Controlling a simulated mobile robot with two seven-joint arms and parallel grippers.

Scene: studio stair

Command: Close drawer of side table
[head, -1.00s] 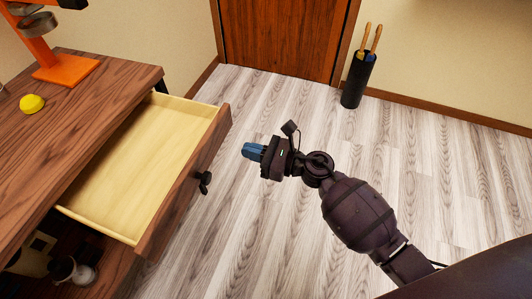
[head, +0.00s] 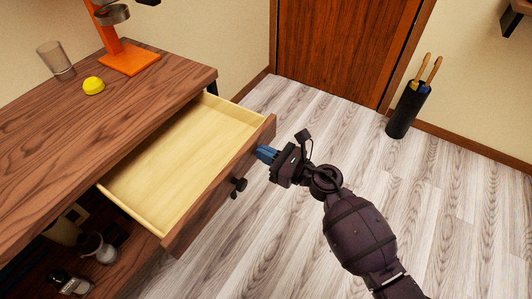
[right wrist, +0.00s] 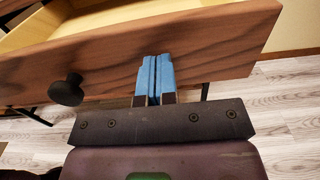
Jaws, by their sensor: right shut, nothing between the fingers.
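The side table (head: 120,137) is dark wood and stands at the left in the head view. Its drawer (head: 185,160) is pulled well out, and its pale inside looks empty. The drawer's wooden front (head: 212,200) carries a dark round knob (head: 239,185). My right gripper (head: 266,153) is shut and empty, its blue fingertips at the drawer front, beyond the knob. In the right wrist view, the shut blue fingers (right wrist: 155,75) point at the drawer front (right wrist: 210,50), right of the knob (right wrist: 67,90). They look to be touching it or very near. My left gripper is not seen.
On the table top are a yellow object (head: 94,86), a clear glass (head: 57,62) and an orange stand (head: 128,58). Small items stand on the lower shelf (head: 130,262). A black umbrella holder (head: 405,112) stands by the door (head: 335,45).

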